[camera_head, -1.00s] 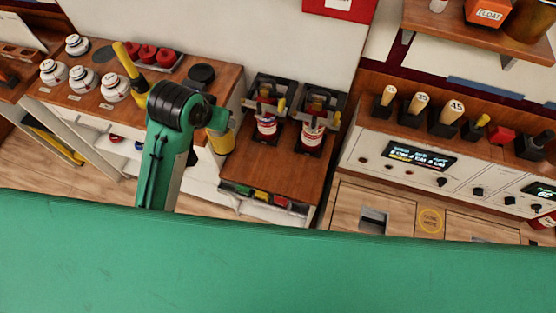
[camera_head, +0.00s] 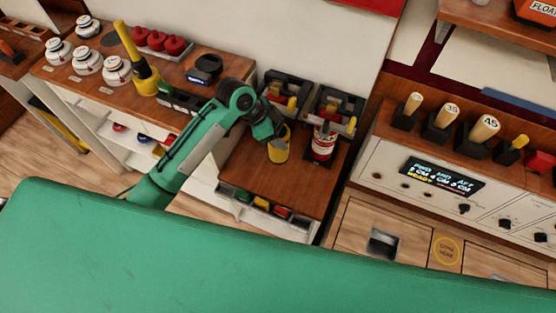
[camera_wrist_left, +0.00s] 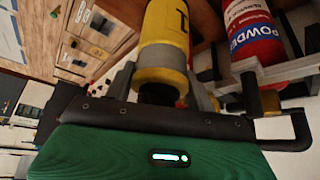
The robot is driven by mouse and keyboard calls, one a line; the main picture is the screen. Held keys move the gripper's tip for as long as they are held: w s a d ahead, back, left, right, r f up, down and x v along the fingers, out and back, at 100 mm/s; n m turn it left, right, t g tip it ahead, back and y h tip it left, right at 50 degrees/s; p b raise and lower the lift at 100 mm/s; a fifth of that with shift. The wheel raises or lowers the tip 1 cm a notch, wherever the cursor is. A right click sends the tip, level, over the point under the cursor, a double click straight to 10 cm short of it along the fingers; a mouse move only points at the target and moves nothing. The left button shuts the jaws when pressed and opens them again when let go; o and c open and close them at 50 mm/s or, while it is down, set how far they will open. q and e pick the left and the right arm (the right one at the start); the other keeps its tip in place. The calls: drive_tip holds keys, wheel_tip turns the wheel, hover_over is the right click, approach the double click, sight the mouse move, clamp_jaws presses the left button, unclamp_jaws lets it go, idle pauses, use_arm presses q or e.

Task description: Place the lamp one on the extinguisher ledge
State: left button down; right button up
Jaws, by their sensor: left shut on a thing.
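The yellow lamp one (camera_head: 279,150) is in my left gripper (camera_head: 272,130), over the left part of the wooden extinguisher ledge (camera_head: 296,196). I cannot tell whether the lamp touches the ledge. The right-hand red and white extinguisher (camera_head: 322,144) stands in its bracket on the ledge. The left-hand extinguisher is mostly hidden behind my gripper. A red "POWDER" extinguisher (camera_wrist_left: 253,35) is close beside the lamp in the wrist view.
Another yellow and black lamp (camera_head: 142,70) stands on the wooden counter at left, among several white domed items (camera_head: 88,62) and red knobs (camera_head: 157,40). A control panel (camera_head: 440,177) with handled tools is at right. The ledge's front part is bare.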

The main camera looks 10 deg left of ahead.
use_arm(q)
wheel_tip(320, 180, down, 13)
drive_tip(key=shift+f+p, duration=0.2)
drive_tip(key=shift+p, duration=0.2)
drive_tip(key=shift+f, duration=0.1)
drive_tip(key=c, duration=0.5)
unclamp_jaws()
drive_tip(key=shift+f, duration=0.1)
drive_tip(key=v, duration=1.2)
drive_tip(key=shift+r+b, duration=0.25)
drive_tip(key=shift+b, duration=0.15)
